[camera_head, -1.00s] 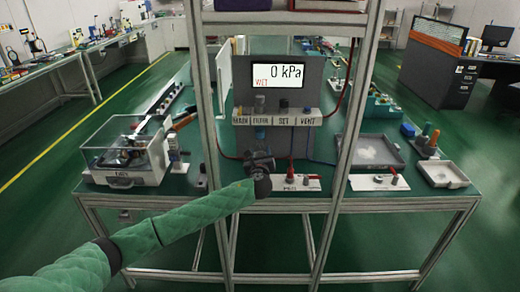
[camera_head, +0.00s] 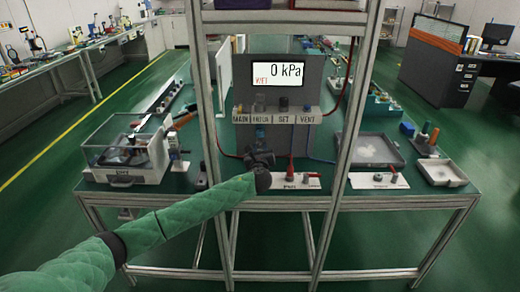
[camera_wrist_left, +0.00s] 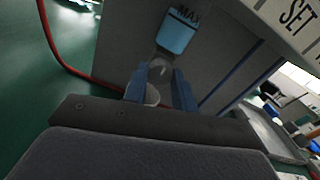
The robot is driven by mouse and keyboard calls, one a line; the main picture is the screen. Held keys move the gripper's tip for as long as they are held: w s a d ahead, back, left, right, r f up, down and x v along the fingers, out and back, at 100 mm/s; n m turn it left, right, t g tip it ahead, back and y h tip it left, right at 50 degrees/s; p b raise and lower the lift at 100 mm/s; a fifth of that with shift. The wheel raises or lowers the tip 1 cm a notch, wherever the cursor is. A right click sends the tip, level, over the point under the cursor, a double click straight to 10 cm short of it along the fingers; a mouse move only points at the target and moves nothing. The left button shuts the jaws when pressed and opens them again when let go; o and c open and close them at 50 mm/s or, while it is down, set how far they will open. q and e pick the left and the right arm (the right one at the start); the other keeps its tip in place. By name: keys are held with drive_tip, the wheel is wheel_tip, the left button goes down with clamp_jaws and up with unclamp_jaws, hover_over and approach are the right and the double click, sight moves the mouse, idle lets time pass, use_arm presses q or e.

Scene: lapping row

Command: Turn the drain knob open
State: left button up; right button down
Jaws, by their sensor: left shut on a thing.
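The grey drain knob (camera_wrist_left: 158,72) sits under the blue-tinted filter bowl (camera_wrist_left: 177,34), which is marked MAX, in the left wrist view. My left gripper (camera_wrist_left: 160,90) is shut on the knob from below, with one blue finger on each side of it. In the head view my left gripper (camera_head: 258,158) is at the front of the grey panel, just under the filter bowl (camera_head: 260,134), and it hides the knob there. The display (camera_head: 277,76) reads 0 kPa with red text below. My right gripper is not in view.
Labels for several controls run along a strip (camera_head: 278,118) on the panel. A red-levered valve (camera_head: 291,174) stands just right of my gripper. Frame posts rise on both sides. A red hose (camera_wrist_left: 58,55) passes left of the bowl, and trays (camera_head: 370,150) lie to the right.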

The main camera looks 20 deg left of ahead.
use_arm(q)
drive_tip(key=shift+f, duration=0.1)
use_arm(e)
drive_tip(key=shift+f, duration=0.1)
use_arm(q)
drive_tip(key=n+b, duration=0.1)
drive_tip(key=n, duration=0.2)
drive_tip(key=shift+f+n+b, duration=0.1)
drive_tip(key=shift+n+b, duration=0.6)
drive_tip(key=shift+n, duration=0.4)
drive_tip(key=n+b, duration=0.2)
drive_tip(key=n, duration=0.2)
drive_tip(key=shift+n, duration=0.4)
drive_tip(key=n+b, duration=0.2)
drive_tip(key=n, duration=0.4)
drive_tip(key=shift+n+b, duration=0.35)
drive_tip(key=shift+n, duration=0.75)
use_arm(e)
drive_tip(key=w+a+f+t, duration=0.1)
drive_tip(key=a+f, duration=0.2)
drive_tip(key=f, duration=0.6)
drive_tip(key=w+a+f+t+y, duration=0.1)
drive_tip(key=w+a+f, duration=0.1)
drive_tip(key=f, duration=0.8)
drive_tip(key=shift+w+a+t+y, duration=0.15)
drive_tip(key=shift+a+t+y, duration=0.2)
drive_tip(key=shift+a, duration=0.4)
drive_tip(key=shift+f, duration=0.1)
